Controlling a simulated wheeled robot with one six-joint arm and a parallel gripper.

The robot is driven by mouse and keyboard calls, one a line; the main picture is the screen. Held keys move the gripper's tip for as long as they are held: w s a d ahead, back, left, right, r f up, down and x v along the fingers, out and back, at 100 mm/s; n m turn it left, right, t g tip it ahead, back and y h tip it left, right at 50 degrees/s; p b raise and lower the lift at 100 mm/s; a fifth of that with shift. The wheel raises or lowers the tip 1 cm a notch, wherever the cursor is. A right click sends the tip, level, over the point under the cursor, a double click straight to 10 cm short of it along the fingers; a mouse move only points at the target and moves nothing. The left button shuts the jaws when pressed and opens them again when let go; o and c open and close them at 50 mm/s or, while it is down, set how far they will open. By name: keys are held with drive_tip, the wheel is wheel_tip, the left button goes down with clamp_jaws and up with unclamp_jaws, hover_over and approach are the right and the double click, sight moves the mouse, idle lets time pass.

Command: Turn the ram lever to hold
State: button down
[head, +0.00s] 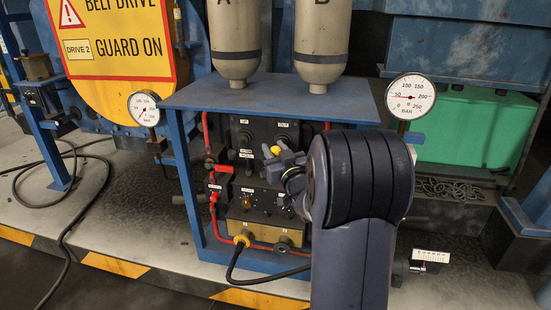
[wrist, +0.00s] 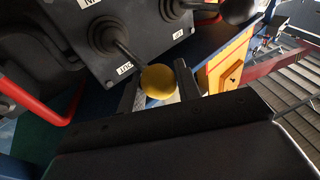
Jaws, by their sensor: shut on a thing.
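The ram lever has a yellow ball knob (head: 276,150) and stands out from the dark control panel (head: 246,133) inside the blue frame. In the wrist view the yellow knob (wrist: 158,82) sits between the fingertips of my gripper (wrist: 160,88), on a thin rod that leaves a round black boot (wrist: 107,37). My gripper (head: 283,161) is shut on the knob. My arm hides part of the panel's right side in the head view. Small white labels (wrist: 125,69) sit on the panel; I cannot read them surely.
Another lever with a dark knob (wrist: 238,10) is close by in the wrist view. Red pipes (head: 213,190) run along the frame's left. Two grey cylinders (head: 235,40) stand on top. Gauges (head: 143,109) flank the frame. A black cable (head: 270,274) hangs in front.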

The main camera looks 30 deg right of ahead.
drive_tip(key=shift+s+a+f+n+t+b, duration=0.1)
drive_tip(key=shift+f+n+t+b, duration=0.6)
drive_tip(key=shift+f+b, duration=1.7)
drive_tip(key=r+b, duration=0.1)
drive_tip(key=b, duration=0.2)
drive_tip(key=shift+r+y, duration=0.2)
drive_tip(key=shift+y, duration=0.1)
drive_tip(key=shift+r+n+t, duration=0.15)
drive_tip(key=shift+n+t, duration=0.15)
drive_tip(key=c, duration=1)
unclamp_jaws()
drive_tip(key=shift+r, duration=0.1)
drive_tip(key=shift+c, duration=0.2)
drive_tip(key=shift+s, duration=0.25)
drive_tip(key=v, duration=1)
drive_tip(key=shift+p, duration=0.35)
